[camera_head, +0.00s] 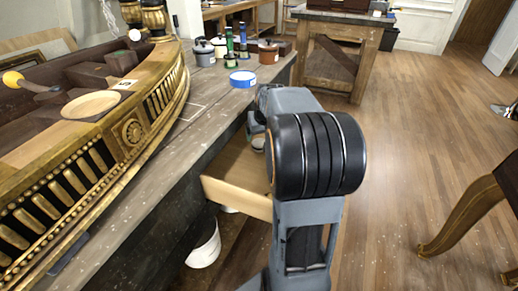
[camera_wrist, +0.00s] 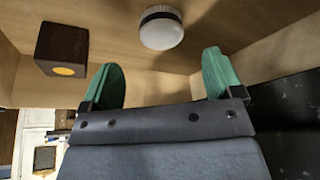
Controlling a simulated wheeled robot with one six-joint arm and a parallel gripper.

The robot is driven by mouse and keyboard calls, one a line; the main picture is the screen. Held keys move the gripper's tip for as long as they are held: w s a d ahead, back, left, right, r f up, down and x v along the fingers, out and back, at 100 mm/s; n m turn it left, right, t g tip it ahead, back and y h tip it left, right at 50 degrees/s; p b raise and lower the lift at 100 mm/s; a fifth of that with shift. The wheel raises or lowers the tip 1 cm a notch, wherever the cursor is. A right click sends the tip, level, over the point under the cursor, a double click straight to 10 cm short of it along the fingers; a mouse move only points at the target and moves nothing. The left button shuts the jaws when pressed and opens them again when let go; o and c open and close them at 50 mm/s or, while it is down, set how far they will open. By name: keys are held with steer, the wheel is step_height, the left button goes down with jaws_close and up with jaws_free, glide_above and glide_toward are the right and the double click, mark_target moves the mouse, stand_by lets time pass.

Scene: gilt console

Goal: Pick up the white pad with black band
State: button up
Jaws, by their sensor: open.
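The white pad with black band (camera_wrist: 161,30) is a small round white piece with a dark band around it. In the wrist view it lies on the light wooden floor of a drawer, near the top middle. My gripper (camera_wrist: 160,78) has two green fingers, spread wide with nothing between them. The pad shows beyond the fingertips, roughly centred between them and apart from both. In the head view my arm covers part of the open drawer (camera_head: 237,199), and I cannot see the pad there.
A dark block with a yellow spot (camera_wrist: 62,45) is in the drawer, left of the pad. Drawer walls stand close around my gripper. The workbench (camera_head: 150,165) carries a gilt console (camera_head: 125,130), a blue tape roll (camera_head: 243,79) and several jars. Open floor lies right.

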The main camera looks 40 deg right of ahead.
mark_target(259, 142)
steer(key=shift+b+x, duration=1.25)
steer(key=shift+x, duration=2.25)
steer(key=shift+a, duration=0.15)
steer(key=c, duration=1)
steer(key=shift+r, duration=0.15)
steer(key=shift+r, duration=0.2)
steer(key=s+a, duration=0.1)
steer(key=s, duration=0.1)
steer(key=s+r+p, duration=0.1)
steer(key=s, duration=0.2)
steer(key=s+a+r+p, duration=0.1)
steer(key=s, duration=0.1)
steer(key=shift+s+a, duration=0.35)
steer(key=shift+a, duration=0.05)
step_height(259, 142, up, 12)
steer(key=p, duration=0.4)
steer(key=shift+r, duration=0.2)
steer(key=shift+w, duration=0.1)
